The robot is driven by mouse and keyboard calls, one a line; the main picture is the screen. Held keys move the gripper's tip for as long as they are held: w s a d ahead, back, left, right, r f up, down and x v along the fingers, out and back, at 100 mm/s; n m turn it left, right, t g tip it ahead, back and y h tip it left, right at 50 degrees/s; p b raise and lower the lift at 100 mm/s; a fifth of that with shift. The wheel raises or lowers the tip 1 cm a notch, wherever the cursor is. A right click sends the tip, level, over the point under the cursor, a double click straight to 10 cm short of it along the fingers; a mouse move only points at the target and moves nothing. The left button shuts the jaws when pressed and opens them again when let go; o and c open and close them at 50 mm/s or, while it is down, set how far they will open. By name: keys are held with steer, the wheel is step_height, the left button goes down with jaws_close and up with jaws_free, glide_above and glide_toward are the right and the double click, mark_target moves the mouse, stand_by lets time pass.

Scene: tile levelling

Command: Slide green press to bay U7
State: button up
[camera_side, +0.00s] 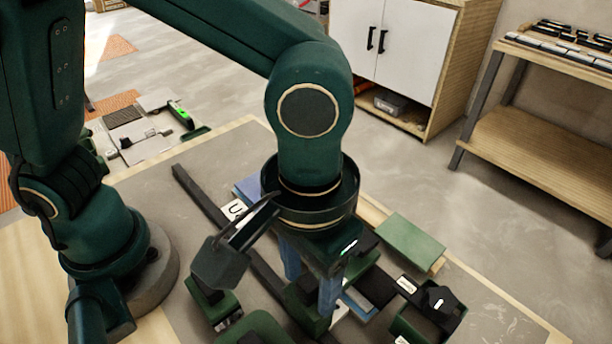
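My gripper (309,294) points down over the grey work board, with two blue fingers spread apart. A dark green block-like body (303,311) is low between and beside the fingers. It may be the green press, but I cannot tell whether the fingers touch it. Other dark green devices stand at the left (213,301) and right (430,312) of it. A white label (236,211) shows a "U", with the rest hidden behind my wrist parts. I cannot make out bay U7.
A long dark rail (205,198) runs diagonally across the board (150,190). A flat green slab (409,241) lies at the board's right edge. A blue plate (246,187) lies behind the wrist. A white cabinet (385,45) and wooden bench (545,130) stand beyond.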

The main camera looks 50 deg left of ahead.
steer(key=shift+r, duration=0.15)
steer(key=shift+r, duration=3.35)
